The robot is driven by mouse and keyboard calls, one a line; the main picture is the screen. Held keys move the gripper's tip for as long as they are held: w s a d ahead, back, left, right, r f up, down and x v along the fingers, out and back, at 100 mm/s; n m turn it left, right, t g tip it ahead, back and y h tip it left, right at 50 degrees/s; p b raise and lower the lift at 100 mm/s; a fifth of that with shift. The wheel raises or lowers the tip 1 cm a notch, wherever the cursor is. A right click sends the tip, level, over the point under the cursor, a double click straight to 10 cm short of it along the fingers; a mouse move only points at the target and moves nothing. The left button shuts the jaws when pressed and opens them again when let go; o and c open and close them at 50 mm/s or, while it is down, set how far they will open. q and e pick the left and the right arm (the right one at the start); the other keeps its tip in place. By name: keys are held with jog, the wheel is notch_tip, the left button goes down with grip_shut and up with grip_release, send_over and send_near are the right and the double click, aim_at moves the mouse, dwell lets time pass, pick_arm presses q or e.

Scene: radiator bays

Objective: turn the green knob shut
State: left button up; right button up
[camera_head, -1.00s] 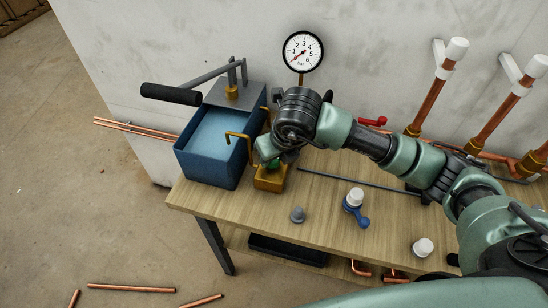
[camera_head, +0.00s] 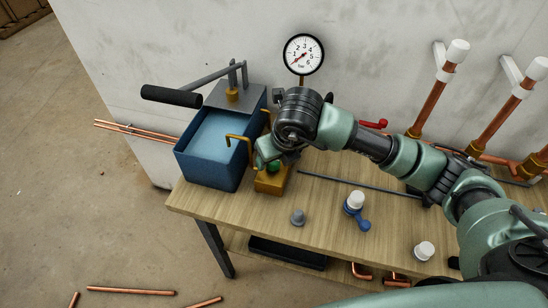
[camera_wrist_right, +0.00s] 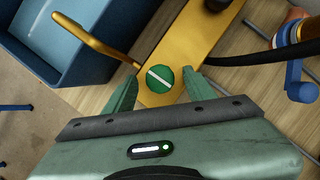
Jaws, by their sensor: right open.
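The green knob (camera_wrist_right: 160,79) is round with a white bar across it and sits on a brass-yellow block (camera_wrist_right: 200,35). In the right wrist view the bar slants from upper left to lower right. In the head view the knob (camera_head: 273,167) is partly hidden by my right gripper (camera_head: 270,158). My right gripper is open, with one finger on each side of the knob in the wrist view (camera_wrist_right: 157,90). Gaps show between the fingers and the knob; their height relative to it is unclear. My left gripper is not in view.
A blue tank (camera_head: 208,150) with a black-handled pump lever (camera_head: 171,95) stands left of the block, a bent brass pipe between them. A gauge (camera_head: 303,54) is behind. A blue-handled valve (camera_head: 355,205) and a grey cap (camera_head: 298,217) lie on the bench (camera_head: 330,228).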

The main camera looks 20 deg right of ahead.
aim_at(280, 178)
jog(key=b+v, duration=0.1)
jog(key=v, duration=0.6)
dwell(0.4)
